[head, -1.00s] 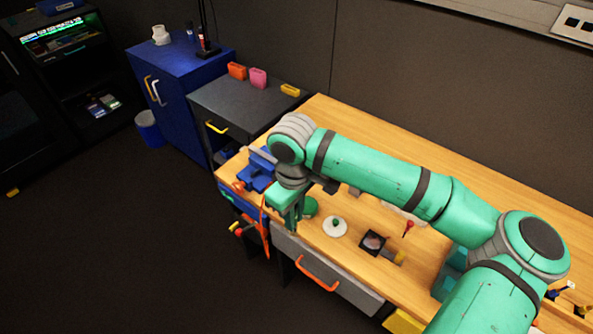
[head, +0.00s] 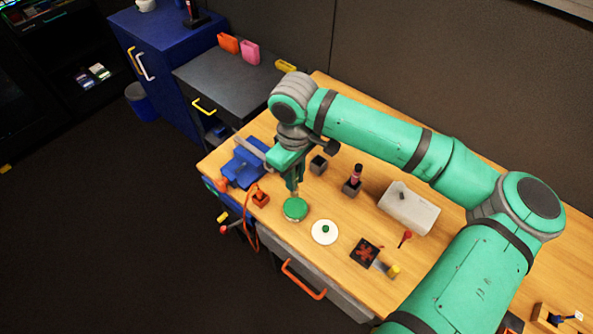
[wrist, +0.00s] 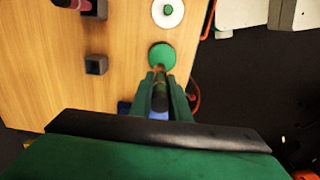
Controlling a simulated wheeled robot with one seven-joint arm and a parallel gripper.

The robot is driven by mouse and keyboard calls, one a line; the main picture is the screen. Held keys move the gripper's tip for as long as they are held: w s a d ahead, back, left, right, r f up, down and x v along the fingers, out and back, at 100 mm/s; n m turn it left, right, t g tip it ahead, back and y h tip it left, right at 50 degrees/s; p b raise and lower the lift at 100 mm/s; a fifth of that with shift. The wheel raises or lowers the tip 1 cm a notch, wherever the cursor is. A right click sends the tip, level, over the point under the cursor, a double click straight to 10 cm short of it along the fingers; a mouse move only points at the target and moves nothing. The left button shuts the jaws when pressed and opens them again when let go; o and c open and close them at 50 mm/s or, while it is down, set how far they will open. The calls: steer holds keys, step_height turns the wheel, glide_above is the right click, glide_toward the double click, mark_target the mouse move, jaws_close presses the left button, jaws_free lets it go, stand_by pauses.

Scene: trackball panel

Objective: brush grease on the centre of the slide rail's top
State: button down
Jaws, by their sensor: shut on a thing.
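My gripper (head: 293,187) is shut on a slim dark-handled brush. In the wrist view the dark handle of the brush (wrist: 160,98) lies between the two green fingers, with a brownish tip pointing to a round green tin (wrist: 162,57). In the head view the gripper hangs over the green tin (head: 295,209) on the bench. Whether the brush tip touches the tin I cannot tell. A grey bar (head: 254,146), which looks like the slide rail, lies at the blue vise (head: 243,163), left of the gripper; the arm partly hides it.
A white disc with a green knob (head: 324,232) lies right of the tin. Dark square holders (head: 318,165), one with a bottle (head: 355,175), stand behind. A black pad (head: 365,252), an orange block (head: 261,198) and a grey box (head: 408,208) are also on the wooden bench.

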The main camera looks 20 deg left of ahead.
mark_target(295, 193)
steer(key=f, duration=0.1)
steer(key=s+f, duration=0.1)
steer(key=shift+d+f, duration=0.25)
steer(key=shift+f, duration=1.25)
steer(key=shift+w, duration=0.1)
steer(key=shift+f, duration=0.65)
stand_by(1.0)
steer(key=shift+r, duration=0.1)
steer(key=shift+r, duration=3.5)
